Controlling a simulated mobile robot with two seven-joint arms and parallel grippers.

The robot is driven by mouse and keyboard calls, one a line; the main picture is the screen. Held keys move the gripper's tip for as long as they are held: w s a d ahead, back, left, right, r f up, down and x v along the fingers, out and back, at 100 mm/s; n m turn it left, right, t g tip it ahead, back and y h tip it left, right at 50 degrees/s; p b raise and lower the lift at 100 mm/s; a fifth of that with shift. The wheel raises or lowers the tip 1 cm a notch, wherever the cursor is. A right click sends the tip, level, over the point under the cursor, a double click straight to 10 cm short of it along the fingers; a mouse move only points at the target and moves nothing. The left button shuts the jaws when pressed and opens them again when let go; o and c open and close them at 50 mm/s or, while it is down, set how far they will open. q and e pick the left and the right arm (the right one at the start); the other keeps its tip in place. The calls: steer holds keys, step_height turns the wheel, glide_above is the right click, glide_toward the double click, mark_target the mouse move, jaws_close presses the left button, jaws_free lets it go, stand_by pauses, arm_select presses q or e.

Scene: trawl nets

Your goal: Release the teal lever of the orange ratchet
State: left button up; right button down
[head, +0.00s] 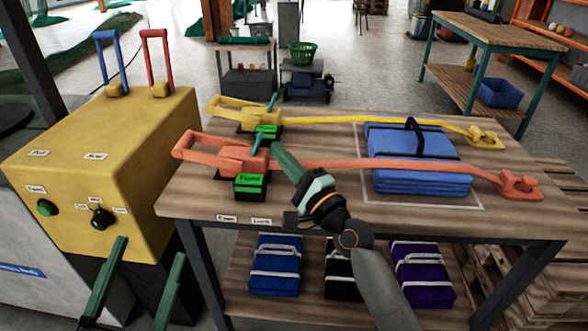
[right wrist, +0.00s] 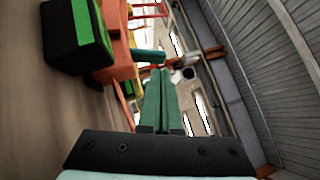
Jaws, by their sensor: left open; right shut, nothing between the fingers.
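The orange ratchet (head: 232,160) sits at the left of the wooden bench, its handle pointing left and its orange strap running right over a blue bundle. Its teal lever (head: 259,142) sticks up at a slant. In the right wrist view the ratchet (right wrist: 120,55) and lever (right wrist: 148,55) are at upper middle. My right gripper (head: 278,150) is shut and empty, its tips just right of the lever; its fingertips (right wrist: 161,72) appear close to the lever's end, though contact cannot be told. My left gripper (head: 151,248) is open and empty, low in front of the yellow cabinet.
A black block with a green label (head: 250,182) stands before the ratchet. Behind is a yellow ratchet (head: 240,108) with its own teal lever (head: 272,102). The blue bundle (head: 420,183) lies right. A yellow cabinet (head: 120,140) with blue and red levers stands left.

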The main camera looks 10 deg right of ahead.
steer(key=shift+x, duration=0.95)
steer(key=shift+w, duration=0.15)
arm_select(q)
steer(key=shift+s+d+r+m+h, duration=0.1)
steer(key=shift+s+r+m+h, duration=0.25)
steer(key=shift+r, duration=0.25)
steer(key=shift+s+d+r+m+h, duration=0.15)
steer(key=shift+r+m+h, duration=0.1)
steer(key=shift+r+h, duration=0.25)
steer(key=shift+a+y, duration=0.15)
steer(key=shift+y, duration=0.1)
